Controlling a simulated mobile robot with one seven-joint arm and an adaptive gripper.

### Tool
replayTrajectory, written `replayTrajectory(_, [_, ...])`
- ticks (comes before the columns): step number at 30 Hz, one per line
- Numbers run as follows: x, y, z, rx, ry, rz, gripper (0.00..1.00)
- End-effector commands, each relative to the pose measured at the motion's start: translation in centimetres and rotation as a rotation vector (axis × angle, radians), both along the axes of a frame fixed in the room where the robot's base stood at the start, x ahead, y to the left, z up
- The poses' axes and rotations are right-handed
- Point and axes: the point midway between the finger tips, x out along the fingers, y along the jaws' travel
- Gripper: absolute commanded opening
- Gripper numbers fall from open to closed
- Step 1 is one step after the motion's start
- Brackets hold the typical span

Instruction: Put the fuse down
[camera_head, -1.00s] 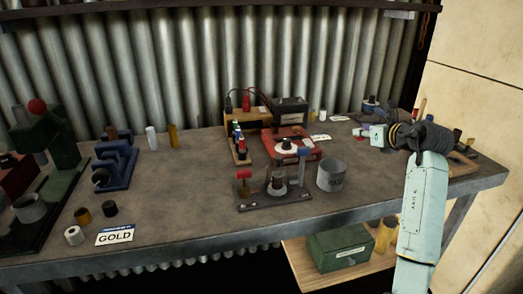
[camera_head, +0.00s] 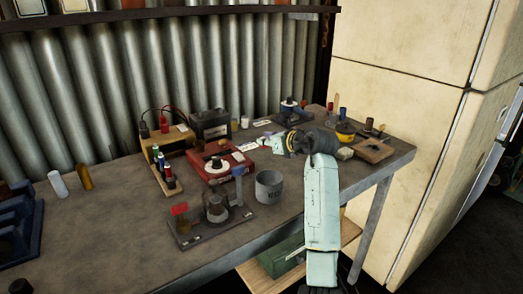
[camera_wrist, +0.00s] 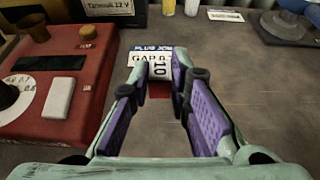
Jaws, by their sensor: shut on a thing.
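I cannot tell the fuse's exact height above the bench (camera_wrist: 225,75). In the head view my gripper (camera_head: 268,142) is over the bench, just right of the red tester (camera_head: 222,167); the fuse is too small to make out there.
A dark battery box (camera_head: 210,125) is behind the tester. A brown block (camera_head: 374,151) lies at the right end. Bare bench shows right of the card.

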Motion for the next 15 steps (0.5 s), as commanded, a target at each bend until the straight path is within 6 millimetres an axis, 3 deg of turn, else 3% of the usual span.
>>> replayTrajectory(7, [0.0, 0.1, -3.4, 0.002, 0.003, 0.001, 0.03])
replayTrajectory(15, [0.0, 0.0, -3.7, 0.0, 0.001, 0.001, 0.03])
